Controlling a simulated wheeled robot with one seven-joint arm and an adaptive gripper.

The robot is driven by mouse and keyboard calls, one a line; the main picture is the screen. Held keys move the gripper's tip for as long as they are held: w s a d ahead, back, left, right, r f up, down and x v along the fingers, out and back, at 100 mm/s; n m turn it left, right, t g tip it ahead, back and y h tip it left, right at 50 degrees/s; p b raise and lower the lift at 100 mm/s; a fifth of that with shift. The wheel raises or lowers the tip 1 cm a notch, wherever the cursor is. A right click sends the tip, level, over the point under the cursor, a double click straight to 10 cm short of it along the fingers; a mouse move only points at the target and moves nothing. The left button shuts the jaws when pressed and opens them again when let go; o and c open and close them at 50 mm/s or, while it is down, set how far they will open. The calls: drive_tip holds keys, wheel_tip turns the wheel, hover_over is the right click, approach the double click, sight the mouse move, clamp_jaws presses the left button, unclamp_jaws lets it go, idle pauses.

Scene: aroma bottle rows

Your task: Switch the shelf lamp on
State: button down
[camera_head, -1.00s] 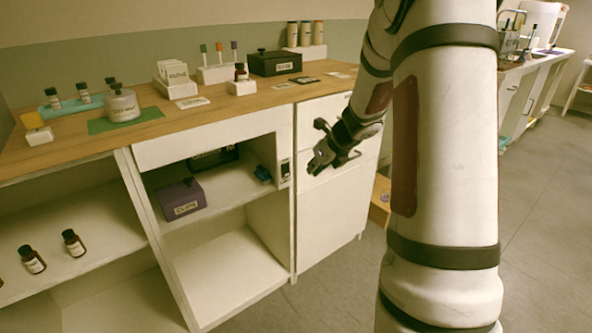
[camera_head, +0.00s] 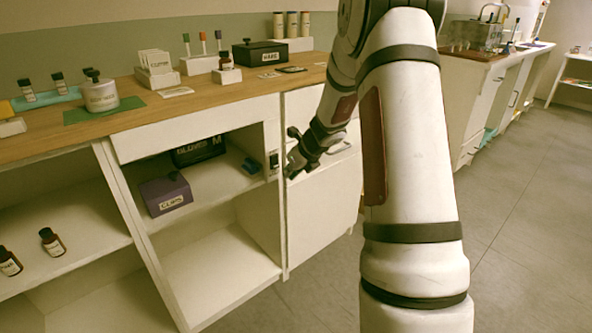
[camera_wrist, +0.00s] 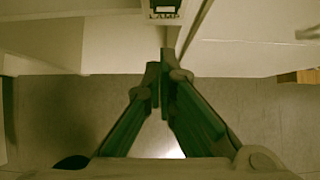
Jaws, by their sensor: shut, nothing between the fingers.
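The lamp switch (camera_head: 274,161) is a small dark rocker on the white upright at the right side of the open shelf. In the wrist view the switch (camera_wrist: 165,9) shows at the top edge above a label reading LAMP, partly cut off by the frame. My gripper (camera_head: 290,170) is just to the right of the switch and close to the cabinet front. In the wrist view the fingertips (camera_wrist: 160,66) are together and empty, a little below the switch in the picture. I cannot tell whether they touch the cabinet. No lamp itself is visible.
The shelf holds a purple CLIPS box (camera_head: 166,194), a black gloves box (camera_head: 198,150) and a small blue item (camera_head: 251,166). White drawers (camera_head: 322,205) stand right of the upright. Bottles and boxes stand on the wooden counter (camera_head: 215,97). The floor (camera_head: 515,190) at right is clear.

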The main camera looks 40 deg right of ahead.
sight(275, 162)
drive_tip(key=shift+w+f, duration=0.2)
drive_tip(key=shift+w, duration=0.85)
drive_tip(key=shift+w+f, duration=0.2)
drive_tip(key=shift+w, duration=0.85)
drive_tip(key=shift+w+f+b, duration=0.1)
drive_tip(key=shift+f+b, duration=0.05)
drive_tip(key=shift+b, duration=0.3)
drive_tip(key=b, duration=0.3)
drive_tip(key=shift+w+f+t, duration=0.2)
drive_tip(key=shift+f+t, duration=0.05)
drive_tip(key=shift+t, duration=0.15)
drive_tip(key=shift+a+r, duration=0.1)
drive_tip(key=shift+r, duration=0.15)
drive_tip(key=shift+r+p, duration=0.1)
drive_tip(key=shift+p, duration=0.25)
drive_tip(key=shift+r+p, duration=0.75)
